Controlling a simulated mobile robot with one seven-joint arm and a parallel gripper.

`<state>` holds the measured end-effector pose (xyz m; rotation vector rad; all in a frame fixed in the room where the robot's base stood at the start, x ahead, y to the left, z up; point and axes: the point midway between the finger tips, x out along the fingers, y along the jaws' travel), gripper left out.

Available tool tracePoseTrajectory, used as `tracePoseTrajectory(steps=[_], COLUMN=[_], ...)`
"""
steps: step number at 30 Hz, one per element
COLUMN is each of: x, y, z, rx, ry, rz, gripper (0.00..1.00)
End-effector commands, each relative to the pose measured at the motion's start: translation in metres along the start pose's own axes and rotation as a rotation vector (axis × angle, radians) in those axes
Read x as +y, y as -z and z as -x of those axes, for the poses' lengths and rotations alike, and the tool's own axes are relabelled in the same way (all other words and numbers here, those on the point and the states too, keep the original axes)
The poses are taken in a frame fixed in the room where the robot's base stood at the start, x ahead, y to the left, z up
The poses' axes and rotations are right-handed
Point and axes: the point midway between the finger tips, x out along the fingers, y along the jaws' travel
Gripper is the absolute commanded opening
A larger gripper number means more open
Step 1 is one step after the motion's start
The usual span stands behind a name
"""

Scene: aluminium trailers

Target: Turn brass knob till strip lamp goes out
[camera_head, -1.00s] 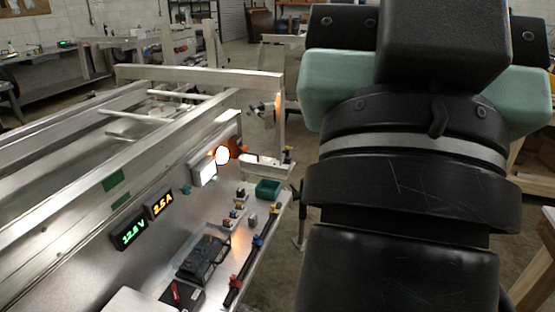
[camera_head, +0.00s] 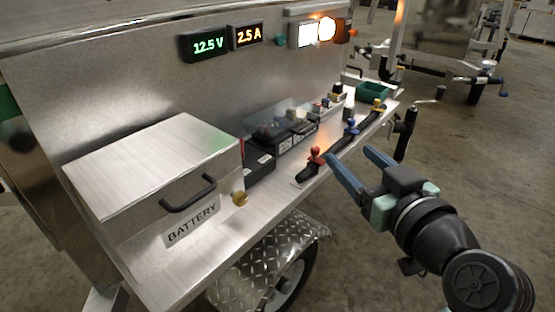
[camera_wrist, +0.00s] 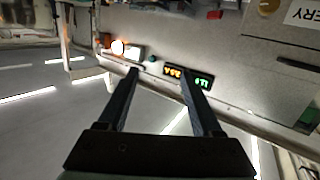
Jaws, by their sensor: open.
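The brass knob (camera_head: 239,198) sticks out at the right end of the battery box's front, just right of the BATTERY label. A round brass shape (camera_wrist: 268,6), probably the knob, shows at the top of the wrist view. A white rectangular lamp (camera_head: 306,35) glows on the panel beside a bright round light (camera_head: 327,29); I cannot tell which is the strip lamp. My gripper (camera_head: 353,157) is open and empty, to the right of the knob and apart from it, off the shelf's front edge. Its two fingers (camera_wrist: 159,73) also show in the wrist view.
The battery box (camera_head: 150,165) has a black handle. Right of it on the shelf stand black boxes (camera_head: 285,135), red, blue and yellow-topped levers (camera_head: 350,128) and a green tray (camera_head: 373,91). Meters (camera_head: 205,45) read 12.5 V and 2.5 A. Below are a wheel and tread-plate fender (camera_head: 265,265).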

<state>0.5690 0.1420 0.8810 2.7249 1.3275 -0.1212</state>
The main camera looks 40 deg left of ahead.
Motion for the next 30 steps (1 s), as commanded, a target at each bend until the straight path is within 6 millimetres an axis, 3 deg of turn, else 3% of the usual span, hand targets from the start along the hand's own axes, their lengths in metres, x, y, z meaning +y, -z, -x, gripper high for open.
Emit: tracePoseTrajectory(steps=[1, 3, 8, 12, 16, 30], x=[-0.017, -0.04, -0.075, -0.087, -0.095, -0.145], y=[-0.052, -0.085, -0.121, -0.127, -0.125, -0.113], z=[-0.007, -0.008, 0.002, 0.009, 0.002, -0.073], rx=[-0.013, -0.001, 0.077, 0.126, 0.136, 0.135], ry=[0.114, 0.263, 0.494, 0.576, 0.592, 0.589], rz=[-0.02, -0.029, -0.033, -0.028, -0.024, -0.024], gripper=[0.67, 0.67, 0.67, 0.67, 0.67, 0.67])
